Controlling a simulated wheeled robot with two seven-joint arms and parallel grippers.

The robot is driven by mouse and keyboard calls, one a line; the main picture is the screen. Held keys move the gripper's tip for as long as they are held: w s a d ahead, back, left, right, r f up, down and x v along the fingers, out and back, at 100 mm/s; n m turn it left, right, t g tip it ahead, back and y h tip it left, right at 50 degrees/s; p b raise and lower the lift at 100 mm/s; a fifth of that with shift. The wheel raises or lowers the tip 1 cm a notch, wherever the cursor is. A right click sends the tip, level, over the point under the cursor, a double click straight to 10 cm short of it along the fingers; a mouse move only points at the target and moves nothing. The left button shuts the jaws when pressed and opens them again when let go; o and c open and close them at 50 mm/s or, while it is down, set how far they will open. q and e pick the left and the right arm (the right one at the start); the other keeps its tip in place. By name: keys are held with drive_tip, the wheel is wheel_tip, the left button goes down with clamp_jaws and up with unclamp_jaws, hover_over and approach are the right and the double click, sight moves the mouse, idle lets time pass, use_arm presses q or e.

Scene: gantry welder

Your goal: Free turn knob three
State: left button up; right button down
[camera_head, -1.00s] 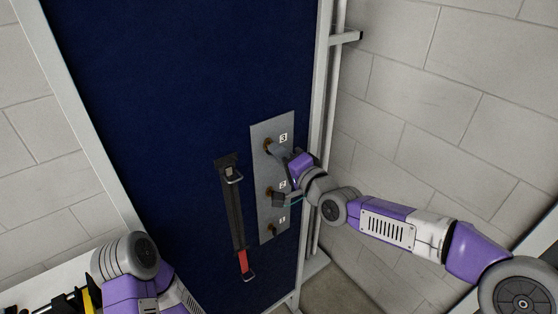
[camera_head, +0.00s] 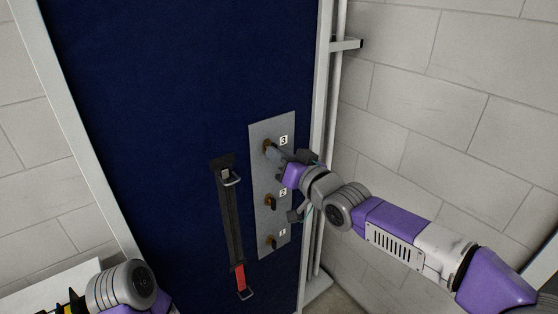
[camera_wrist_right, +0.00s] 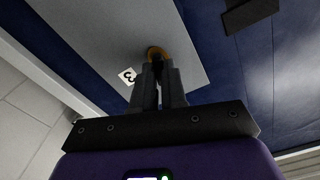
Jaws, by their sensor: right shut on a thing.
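A grey plate on the dark blue panel carries three knobs labelled 3, 2 and 1 from top to bottom. Knob three (camera_head: 267,147) is at the top, with a brass-coloured ring. My right gripper (camera_head: 274,151) reaches it from the right, and its fingers are shut on the knob. In the right wrist view the fingers (camera_wrist_right: 160,75) close around the dark middle of knob three (camera_wrist_right: 157,52), just below its ring. They hide most of the knob, so its angle is unclear.
Knob two (camera_head: 271,202) and knob one (camera_head: 272,241) sit below on the grey plate (camera_head: 260,182). A black strap with a red end (camera_head: 232,225) hangs left of the plate. A white post and pipe (camera_head: 338,120) and a block wall stand to the right.

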drive_tip(key=shift+n+b, duration=0.35)
drive_tip(key=shift+n, duration=1.55)
drive_tip(key=c, duration=1.2)
unclamp_jaws()
drive_tip(key=p+v, duration=0.3)
drive_tip(key=v, duration=0.4)
drive_tip(key=shift+s+d, duration=0.15)
drive_tip(key=shift+s, duration=0.1)
drive_tip(key=shift+f, duration=0.1)
